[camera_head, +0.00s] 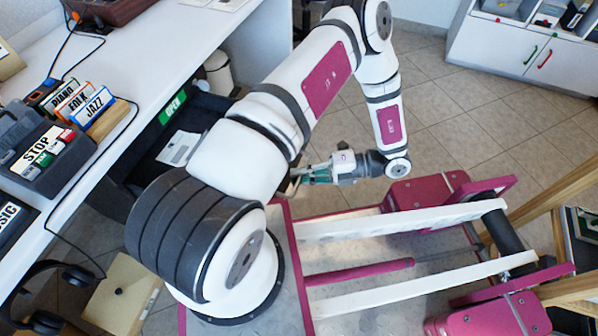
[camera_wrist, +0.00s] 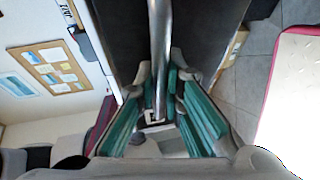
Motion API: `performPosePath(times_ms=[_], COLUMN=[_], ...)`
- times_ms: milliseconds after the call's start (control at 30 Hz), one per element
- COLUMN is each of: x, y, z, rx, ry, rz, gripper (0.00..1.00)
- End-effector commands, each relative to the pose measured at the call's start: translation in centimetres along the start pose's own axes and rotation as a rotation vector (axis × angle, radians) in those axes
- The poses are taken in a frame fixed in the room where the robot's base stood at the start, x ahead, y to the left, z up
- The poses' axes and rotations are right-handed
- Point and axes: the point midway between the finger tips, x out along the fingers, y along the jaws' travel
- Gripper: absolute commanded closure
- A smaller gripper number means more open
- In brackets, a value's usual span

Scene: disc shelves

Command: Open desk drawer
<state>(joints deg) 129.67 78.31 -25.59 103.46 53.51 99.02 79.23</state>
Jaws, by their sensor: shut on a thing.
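My gripper (camera_head: 296,178) reaches toward the desk side, low beside my base. In the wrist view its teal fingers (camera_wrist: 162,82) are shut on a metal bar handle (camera_wrist: 159,40), which runs between them. A dark front panel of the desk drawer (camera_wrist: 205,40) lies behind the bar on both sides. In the head view, the dark desk drawer area (camera_head: 208,108) shows under the white desk top, near a green OPEN label (camera_head: 172,107). My arm hides the handle there, and I cannot tell how far the drawer stands out.
The white desk (camera_head: 150,45) holds a grey STOP box (camera_head: 40,150), disc dividers (camera_head: 85,105) and cables. Headphones (camera_head: 55,290) show at the lower left. A white cabinet (camera_head: 520,50) stands at the back right. Tiled floor (camera_head: 450,110) is clear between desk and cabinet.

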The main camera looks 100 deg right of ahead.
Motion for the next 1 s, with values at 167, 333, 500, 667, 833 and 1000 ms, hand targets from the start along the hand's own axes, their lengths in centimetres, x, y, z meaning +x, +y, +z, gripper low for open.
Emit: performPosePath(times_ms=[167, 333, 500, 667, 833, 1000], x=[0.0, 0.0, 0.0, -1.1, -4.2, -7.7], y=[0.0, 0.0, 0.0, -0.1, -0.1, -0.1], z=[0.1, 0.1, 0.1, 0.1, 0.1, 0.0], rx=[0.000, -0.001, -0.001, -0.001, -0.002, -0.002], ry=[-0.001, 0.000, 0.000, -0.002, -0.002, -0.001], rz=[-0.001, -0.001, -0.001, -0.002, -0.003, -0.003], gripper=[0.78, 0.70, 0.70, 0.70, 0.70, 0.70])
